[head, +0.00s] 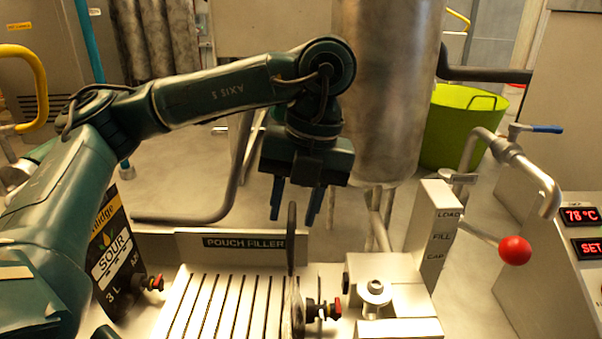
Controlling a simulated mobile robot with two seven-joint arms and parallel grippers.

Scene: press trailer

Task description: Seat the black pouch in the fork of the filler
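A black pouch (112,262) marked SOUR 3 L, with a red tap, stands at the left, partly hidden by my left arm. My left gripper (296,212) points down above the filler's slotted tray (215,305). Its blue fingers are apart. A thin dark upright shape (292,245) shows edge-on between and below the fingertips, with a gap to each; I cannot tell what it is. Below it a thin upright edge and a second red tap (323,309) show near the tray's right side. The filler's block (385,270) carries a round fitting; I cannot make out the fork. My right gripper is out of view.
A post (435,232) labelled LOAD, FILL, CAP rises at the block's right. A lever with a red ball (515,250) sticks out beyond it. A large steel cylinder (385,90) stands close behind. A green tub (462,125) and a panel reading 78 °C (581,216) are at the right.

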